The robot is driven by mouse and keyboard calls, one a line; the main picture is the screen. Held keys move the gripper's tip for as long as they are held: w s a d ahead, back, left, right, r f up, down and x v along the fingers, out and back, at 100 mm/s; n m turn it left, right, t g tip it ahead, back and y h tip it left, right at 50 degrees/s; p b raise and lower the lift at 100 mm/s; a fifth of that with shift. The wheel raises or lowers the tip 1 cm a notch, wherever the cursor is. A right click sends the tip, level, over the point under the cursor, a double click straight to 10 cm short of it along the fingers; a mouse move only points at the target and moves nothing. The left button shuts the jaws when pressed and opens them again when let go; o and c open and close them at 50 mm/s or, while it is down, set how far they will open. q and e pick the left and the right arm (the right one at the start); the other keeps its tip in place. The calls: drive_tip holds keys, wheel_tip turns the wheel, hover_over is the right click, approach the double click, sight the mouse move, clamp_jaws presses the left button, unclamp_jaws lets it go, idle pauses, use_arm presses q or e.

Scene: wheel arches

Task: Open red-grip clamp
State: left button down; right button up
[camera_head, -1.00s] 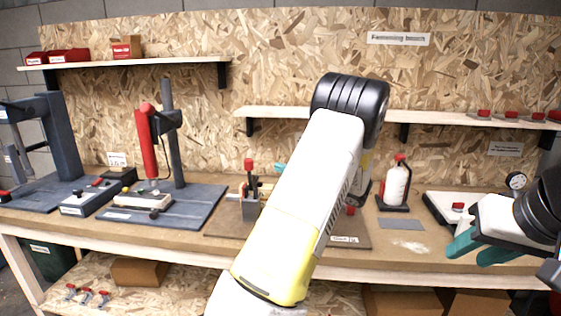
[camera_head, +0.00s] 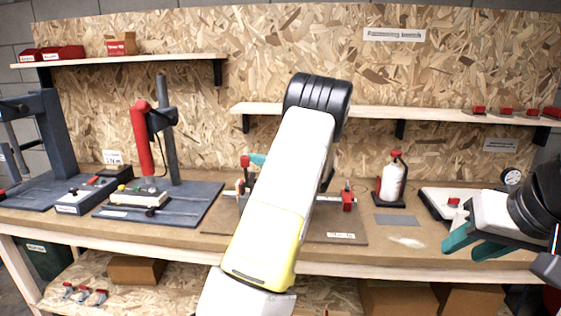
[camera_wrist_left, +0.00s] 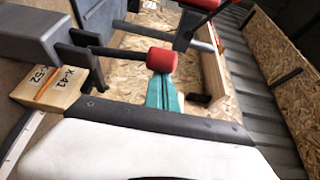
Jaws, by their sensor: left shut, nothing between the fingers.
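The clamp with the red grip (camera_head: 245,161) stands on the brown board at mid-bench, partly hidden behind my left arm. Its red grip (camera_wrist_left: 162,60) sits on a dark bar in the left wrist view. My left gripper (camera_head: 258,159) is shut and empty, its teal fingertips just right of the red grip. In the wrist view the teal fingers (camera_wrist_left: 164,92) reach right up to the grip; I cannot tell whether they touch. My right gripper (camera_head: 470,243) is open and empty at the bench's right front, its teal fingers apart.
A wooden block (camera_wrist_left: 48,86) with a marked label sits beside the clamp. Another red-handled part (camera_head: 348,197) stands right of my arm. A white bottle with a red top (camera_head: 392,180) stands farther right. A shelf (camera_head: 380,113) runs above.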

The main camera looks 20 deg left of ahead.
sight(248, 162)
use_arm(q)
drive_tip(key=shift+s+n+y, duration=0.3)
drive_tip(key=shift+s+n, duration=0.2)
idle(0.4)
drive_tip(key=shift+s+d+f+n+y, duration=0.2)
drive_tip(key=shift+s+n+y, duration=0.1)
drive_tip(key=shift+s+n, duration=0.35)
drive_tip(key=shift+s+d+f+n+y, duration=0.15)
drive_tip(key=shift+s+n+y, duration=0.15)
drive_tip(key=shift+s+n, duration=0.35)
drive_tip(key=s+d+f+n+g+y, duration=0.1)
drive_tip(key=s+f+n+g+y, duration=0.2)
drive_tip(key=s+f+n, duration=0.3)
drive_tip(key=shift+s+d+f+n, duration=0.2)
drive_tip(key=shift+s+d+n, duration=0.2)
drive_tip(key=shift+n, duration=0.7)
drive_tip(key=s+d+r, duration=0.2)
drive_tip(key=s+d, duration=0.2)
drive_tip(key=s, duration=0.2)
drive_tip(key=s+d+r, duration=0.3)
drive_tip(key=s+d, duration=0.1)
drive_tip(key=s, duration=0.3)
drive_tip(key=shift+s+d, duration=0.25)
drive_tip(key=shift+d, duration=0.05)
